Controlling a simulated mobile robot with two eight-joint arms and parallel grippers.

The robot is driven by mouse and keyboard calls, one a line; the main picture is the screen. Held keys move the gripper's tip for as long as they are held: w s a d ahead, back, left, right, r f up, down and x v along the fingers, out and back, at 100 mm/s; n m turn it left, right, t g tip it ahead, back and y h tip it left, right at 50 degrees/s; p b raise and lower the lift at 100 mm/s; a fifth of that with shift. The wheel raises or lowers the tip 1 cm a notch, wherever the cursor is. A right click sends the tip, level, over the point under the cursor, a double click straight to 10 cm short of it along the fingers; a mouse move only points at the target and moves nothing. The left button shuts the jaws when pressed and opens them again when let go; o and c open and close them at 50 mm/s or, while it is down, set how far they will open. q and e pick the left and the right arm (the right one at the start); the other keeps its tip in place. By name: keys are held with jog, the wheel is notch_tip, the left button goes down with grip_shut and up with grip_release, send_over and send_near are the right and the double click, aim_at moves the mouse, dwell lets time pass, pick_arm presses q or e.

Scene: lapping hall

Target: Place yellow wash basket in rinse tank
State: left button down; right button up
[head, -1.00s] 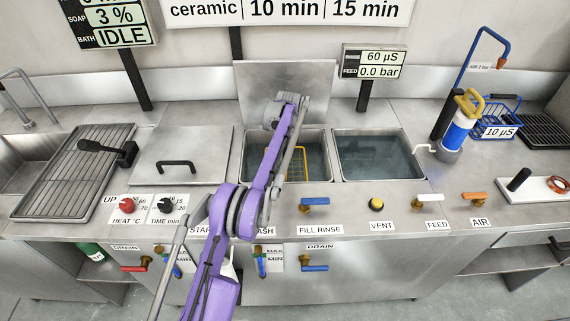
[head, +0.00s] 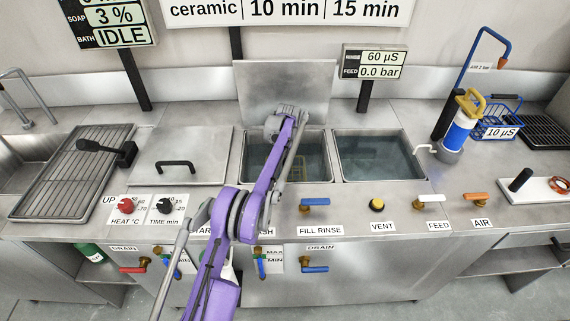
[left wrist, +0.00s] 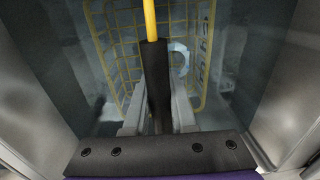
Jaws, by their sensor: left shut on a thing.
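The yellow wash basket (head: 298,168) is in the left of the two open tanks (head: 327,184), dim and seemingly under water, partly hidden by my arm. In the left wrist view the basket's wire mesh (left wrist: 103,55) lies below my left gripper (left wrist: 155,65). The gripper is shut on its upright yellow handle (left wrist: 149,18). A pale blue curved thing (left wrist: 181,58) shows at the basket, its nature unclear. In the head view my left gripper (head: 272,128) is over this tank, fingertips hidden. The right open tank (head: 375,157) holds water and no basket. My right gripper is not in view.
A raised metal lid (head: 285,90) stands behind the left open tank. A closed lid with a black handle (head: 177,165) is to its left. Valves and a yellow button (head: 376,204) line the front. A blue basket (head: 497,122) stands at right.

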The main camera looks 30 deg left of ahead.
pick_arm(q)
jog(key=c, duration=0.7)
grip_release()
jog(key=shift+c, duration=0.2)
